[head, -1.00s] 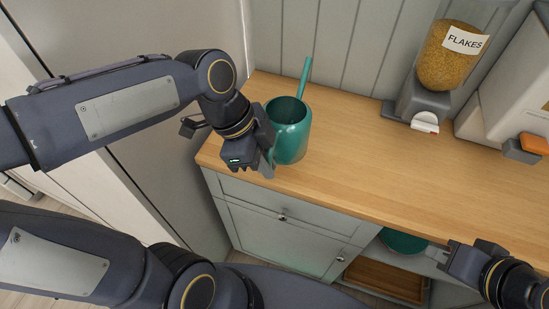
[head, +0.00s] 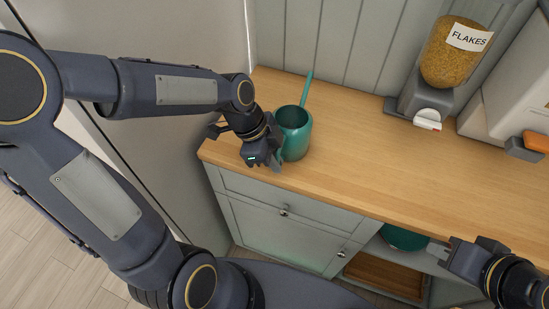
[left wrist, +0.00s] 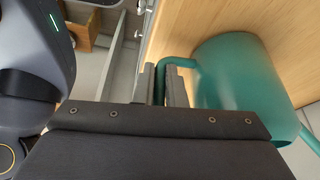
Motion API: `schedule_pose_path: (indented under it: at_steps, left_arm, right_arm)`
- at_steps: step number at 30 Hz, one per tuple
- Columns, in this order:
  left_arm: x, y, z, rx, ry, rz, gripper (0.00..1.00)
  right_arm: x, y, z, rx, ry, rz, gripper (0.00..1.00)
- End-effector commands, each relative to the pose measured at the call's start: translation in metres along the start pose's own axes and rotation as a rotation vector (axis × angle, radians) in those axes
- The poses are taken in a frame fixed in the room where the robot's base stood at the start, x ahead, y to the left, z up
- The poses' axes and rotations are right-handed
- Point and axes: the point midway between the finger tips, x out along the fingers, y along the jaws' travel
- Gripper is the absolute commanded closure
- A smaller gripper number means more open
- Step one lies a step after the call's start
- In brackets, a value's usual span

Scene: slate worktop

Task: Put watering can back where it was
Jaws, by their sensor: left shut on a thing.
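The teal watering can (head: 295,137) is at the left end of the wooden worktop, near its front edge. It looks upright, with its thin spout pointing to the back wall. My left gripper (head: 275,158) is on its front-left side. In the left wrist view, the gripper's fingers (left wrist: 163,82) are closed around the can's handle, and the can body (left wrist: 238,72) is right of them. I cannot tell whether the base touches the worktop. My right gripper (head: 447,256) is at the lower right, away from the can; its finger gap is unclear.
The wooden worktop (head: 390,160) is clear right of the can. A flakes dispenser (head: 452,65) stands at the back right, beside a pale appliance (head: 515,85). Below are a drawer and cupboard (head: 275,230), and an open shelf with a teal bowl (head: 402,238) and a wooden tray (head: 385,277).

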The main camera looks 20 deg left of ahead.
Motion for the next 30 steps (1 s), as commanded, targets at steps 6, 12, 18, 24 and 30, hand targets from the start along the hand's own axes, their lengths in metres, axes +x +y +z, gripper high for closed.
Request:
schedule_pose_path:
  at_steps: [6, 12, 18, 24, 30]
  left_arm:
    - [0.004, -0.001, 0.001, 0.001, 0.001, -0.002, 1.00]
    - [0.002, 0.000, 0.001, 0.000, 0.000, 0.000, 0.68]
    - [0.002, 0.000, 0.001, 0.000, 0.000, 0.000, 0.68]
    - [-0.011, -0.001, -0.001, -0.001, 0.001, -0.004, 0.68]
    - [-0.052, -0.002, -0.001, -0.001, 0.001, -0.008, 0.68]
  right_arm:
    - [0.004, 0.002, 0.002, 0.000, 0.000, 0.000, 1.00]
    - [0.002, 0.001, 0.001, 0.000, 0.000, 0.000, 1.00]
    - [0.002, 0.001, 0.001, 0.000, 0.000, 0.000, 1.00]
    - [-0.001, 0.000, -0.001, 0.000, 0.000, 0.000, 1.00]
    - [-0.002, -0.001, -0.001, 0.000, 0.000, 0.000, 1.00]
